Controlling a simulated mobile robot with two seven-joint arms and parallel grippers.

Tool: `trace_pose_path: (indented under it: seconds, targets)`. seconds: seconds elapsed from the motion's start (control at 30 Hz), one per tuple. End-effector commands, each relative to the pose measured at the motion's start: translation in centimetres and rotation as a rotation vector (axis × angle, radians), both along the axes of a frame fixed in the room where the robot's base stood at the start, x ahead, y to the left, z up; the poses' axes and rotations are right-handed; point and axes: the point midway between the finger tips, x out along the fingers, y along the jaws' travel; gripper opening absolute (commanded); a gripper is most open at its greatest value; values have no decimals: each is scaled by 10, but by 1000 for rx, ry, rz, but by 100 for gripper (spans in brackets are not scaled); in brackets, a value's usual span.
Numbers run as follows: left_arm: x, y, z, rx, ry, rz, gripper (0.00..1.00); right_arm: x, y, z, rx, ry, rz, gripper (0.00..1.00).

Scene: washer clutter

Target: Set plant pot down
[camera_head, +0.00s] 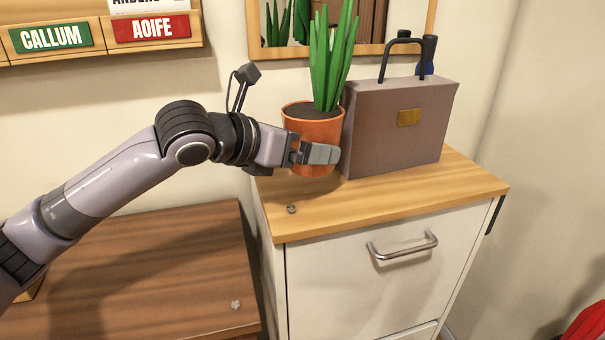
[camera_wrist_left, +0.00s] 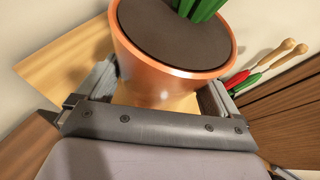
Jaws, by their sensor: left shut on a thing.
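The plant pot (camera_head: 311,130) is terracotta, with dark soil and tall green leaves, and it is upright. It is over the left part of the wooden cabinet top (camera_head: 400,193), close beside the briefcase. I cannot tell whether its base touches the top. My left gripper (camera_head: 318,153) is shut on the pot from the left. In the left wrist view the pot (camera_wrist_left: 165,62) sits between the two fingers (camera_wrist_left: 155,92), and its base is partly hidden by the gripper. My right gripper is in neither view.
A brown briefcase (camera_head: 398,125) stands on the cabinet right of the pot, with a dark item behind it. A framed mirror (camera_head: 345,50) hangs behind. A lower brown wooden surface (camera_head: 150,275) is at the left. The cabinet top's front left is mostly clear except for a small grey knob-like object (camera_head: 291,209).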

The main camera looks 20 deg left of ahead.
Motion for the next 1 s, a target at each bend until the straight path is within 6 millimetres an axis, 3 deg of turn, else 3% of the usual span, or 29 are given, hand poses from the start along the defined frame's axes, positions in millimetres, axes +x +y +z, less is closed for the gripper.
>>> trace_pose_path:
  seconds: [0.3,0.73,0.77,1.0]
  targets:
    - [0,0,-38,-3,-5,-2,40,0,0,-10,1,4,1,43]
    - [0,0,-43,-2,-7,0,40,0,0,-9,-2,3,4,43]
    - [0,0,-45,0,-1,0,100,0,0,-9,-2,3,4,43]
    - [0,0,-45,0,-1,0,100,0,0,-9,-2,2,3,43]
